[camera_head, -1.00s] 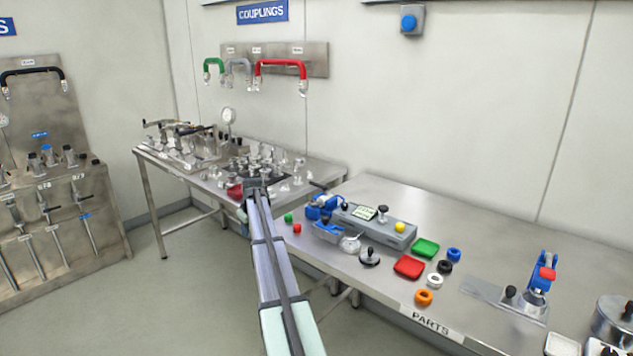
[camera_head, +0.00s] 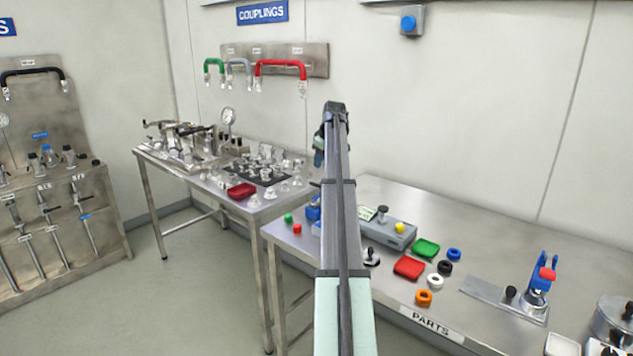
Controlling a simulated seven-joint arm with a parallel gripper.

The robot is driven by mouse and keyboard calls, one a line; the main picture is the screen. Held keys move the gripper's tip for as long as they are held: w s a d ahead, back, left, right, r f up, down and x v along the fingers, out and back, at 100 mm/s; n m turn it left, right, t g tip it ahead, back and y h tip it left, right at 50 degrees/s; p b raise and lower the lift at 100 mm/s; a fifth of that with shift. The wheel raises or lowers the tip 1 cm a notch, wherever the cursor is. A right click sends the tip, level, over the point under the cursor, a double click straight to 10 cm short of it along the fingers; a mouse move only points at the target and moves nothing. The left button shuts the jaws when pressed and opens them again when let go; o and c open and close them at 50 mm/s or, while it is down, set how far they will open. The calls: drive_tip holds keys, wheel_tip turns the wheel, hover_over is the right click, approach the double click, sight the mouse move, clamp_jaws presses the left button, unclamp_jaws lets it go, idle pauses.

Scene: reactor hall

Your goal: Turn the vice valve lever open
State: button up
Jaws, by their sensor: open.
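The blue vice (camera_head: 313,212) stands at the near left end of the parts table. My arm hides most of it now. A short dark piece, probably the valve lever (camera_head: 315,184), shows just left of my arm above the vice. The valve body and the lever's exact angle cannot be made out. My gripper (camera_head: 319,158) is at the far end of my raised arm, appearing above the vice in the picture and apart from it. It is open, and I see nothing held in it.
The parts table (camera_head: 390,290) carries a grey box (camera_head: 400,236), a red tray (camera_head: 409,267), a green tray (camera_head: 426,248), coloured rings and a blue clamp (camera_head: 540,275) at right. Space above the tables is free.

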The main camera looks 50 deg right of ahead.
sight(315, 184)
drive_tip(key=x, duration=1.1)
drive_tip(key=shift+w+f, duration=0.1)
drive_tip(key=shift+f, duration=0.3)
clamp_jaws()
